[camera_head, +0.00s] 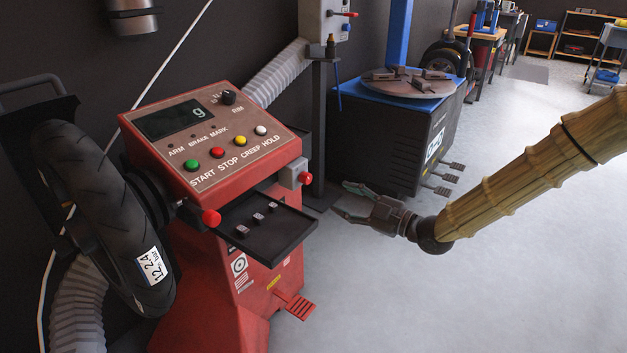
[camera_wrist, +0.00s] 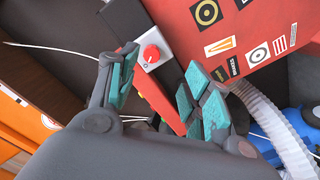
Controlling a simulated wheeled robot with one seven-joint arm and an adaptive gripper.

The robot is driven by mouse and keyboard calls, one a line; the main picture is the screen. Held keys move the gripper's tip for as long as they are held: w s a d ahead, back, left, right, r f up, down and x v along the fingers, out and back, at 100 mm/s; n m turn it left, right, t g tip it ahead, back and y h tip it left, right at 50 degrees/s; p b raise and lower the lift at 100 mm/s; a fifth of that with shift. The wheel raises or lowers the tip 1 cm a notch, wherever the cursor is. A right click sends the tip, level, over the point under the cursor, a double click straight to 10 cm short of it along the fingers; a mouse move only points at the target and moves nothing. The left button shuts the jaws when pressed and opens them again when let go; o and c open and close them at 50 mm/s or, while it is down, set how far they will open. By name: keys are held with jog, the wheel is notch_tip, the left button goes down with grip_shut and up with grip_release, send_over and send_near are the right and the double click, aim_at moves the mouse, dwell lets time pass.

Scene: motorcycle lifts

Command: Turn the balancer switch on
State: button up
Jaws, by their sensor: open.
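The red balancer (camera_head: 235,270) stands at left in the head view, with a lit display reading "g" on its sloped panel. A grey box with a red knob (camera_head: 304,178) sits on its right side and looks like the switch. In the wrist view the red knob (camera_wrist: 152,54) with a pale mark shows on a light grey box, beyond and between my finger pads. My gripper (camera_head: 346,201) is open and empty, to the right of the knob and apart from it. The wrist view shows its teal-padded fingers (camera_wrist: 160,75) spread.
A black tray (camera_head: 262,247) with small weights juts from the balancer's front, near the knob. A motorcycle wheel (camera_head: 85,190) is mounted at left. A red pedal (camera_head: 300,306) sticks out low. A tyre changer (camera_head: 390,150) stands behind my gripper. The floor at right is clear.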

aim_at(310, 180)
jog(key=shift+n, duration=0.4)
jog(key=b+x, duration=0.1)
jog(key=x, duration=0.2)
jog(key=r+b+x, duration=0.1)
jog(key=x, duration=0.2)
jog(key=b+x, duration=0.1)
jog(key=x, duration=0.2)
jog(key=shift+w+r, duration=0.1)
jog(key=shift+r, duration=0.05)
jog(key=shift+x, duration=0.9)
jog(key=shift+r, duration=0.15)
jog(key=c, duration=1)
